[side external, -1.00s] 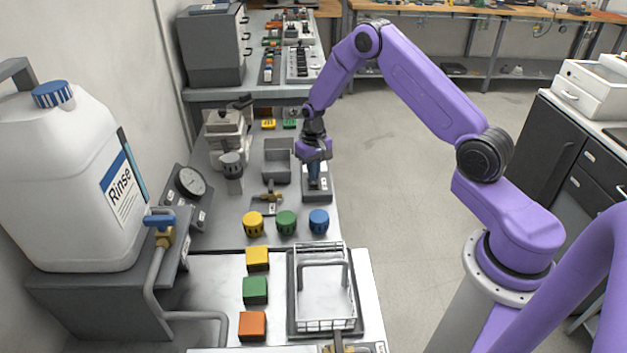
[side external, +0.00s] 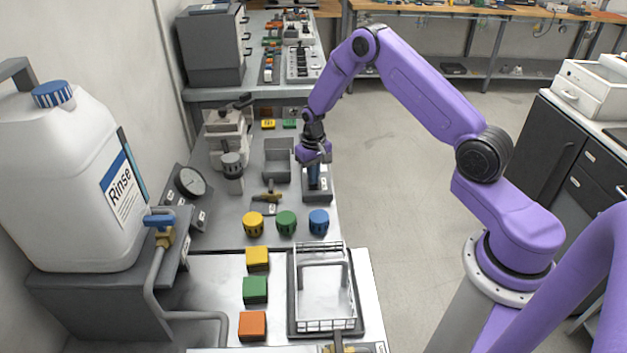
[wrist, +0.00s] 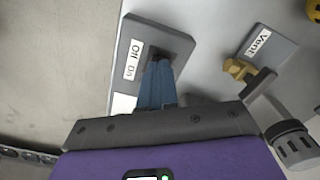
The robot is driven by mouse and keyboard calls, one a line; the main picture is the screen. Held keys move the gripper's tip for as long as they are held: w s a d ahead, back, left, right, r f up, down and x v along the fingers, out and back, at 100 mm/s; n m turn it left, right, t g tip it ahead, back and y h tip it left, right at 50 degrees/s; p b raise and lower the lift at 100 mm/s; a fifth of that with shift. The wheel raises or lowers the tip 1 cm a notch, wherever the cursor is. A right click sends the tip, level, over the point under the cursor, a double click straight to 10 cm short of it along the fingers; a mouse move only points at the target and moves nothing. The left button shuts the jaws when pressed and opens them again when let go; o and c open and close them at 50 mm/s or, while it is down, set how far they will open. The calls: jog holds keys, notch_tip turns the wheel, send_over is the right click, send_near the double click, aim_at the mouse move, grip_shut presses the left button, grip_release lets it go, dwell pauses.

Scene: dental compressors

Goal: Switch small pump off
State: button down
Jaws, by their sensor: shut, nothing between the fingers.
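A grey switch plate (side external: 318,195) lies on the bench under my gripper. In the wrist view the plate (wrist: 128,62) carries an "Off" label and an "On" label, with a dark recess (wrist: 176,42) beside them. My gripper (side external: 314,186) points down at the plate in the side view. In the wrist view its blue fingers (wrist: 158,68) are shut and empty, with their tips at the edge of the recess beside the labels. The switch lever is not clearly visible; the fingers cover part of the recess. I cannot tell the switch position or whether the fingers touch it.
A brass valve on a "Vent" plate (wrist: 262,50) sits close by. A grey open box (side external: 278,165) stands left of my gripper. Yellow, green and blue knobs (side external: 286,222) and a wire basket (side external: 325,295) are nearer the camera. The bench's right edge is close to the plate.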

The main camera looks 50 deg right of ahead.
jog(key=shift+f, duration=0.35)
jog(key=shift+r, duration=3.5)
